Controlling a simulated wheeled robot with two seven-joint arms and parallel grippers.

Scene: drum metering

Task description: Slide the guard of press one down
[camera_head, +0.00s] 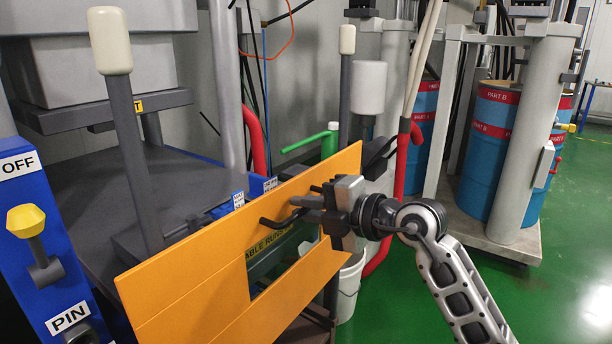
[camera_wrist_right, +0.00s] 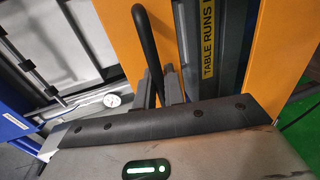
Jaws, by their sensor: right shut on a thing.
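The guard of press one is an orange panel (camera_head: 185,285) with a rectangular window, standing tilted across the front of the press in the head view. It also shows in the right wrist view (camera_wrist_right: 262,50). A dark bar handle (camera_head: 278,222) is on its face, and in the wrist view the handle (camera_wrist_right: 149,45) runs down between my fingers. My right gripper (camera_head: 312,203) is shut on this handle, in front of the panel; its fingertips (camera_wrist_right: 165,92) partly hide the grip. My left gripper is not in view.
A blue control panel (camera_head: 45,240) with OFF and PIN labels and a yellow knob (camera_head: 26,221) stands at left. A white bucket (camera_head: 350,285) is behind my right wrist. Blue and red drums (camera_head: 491,150) stand back right. Green floor (camera_head: 565,230) is open at right.

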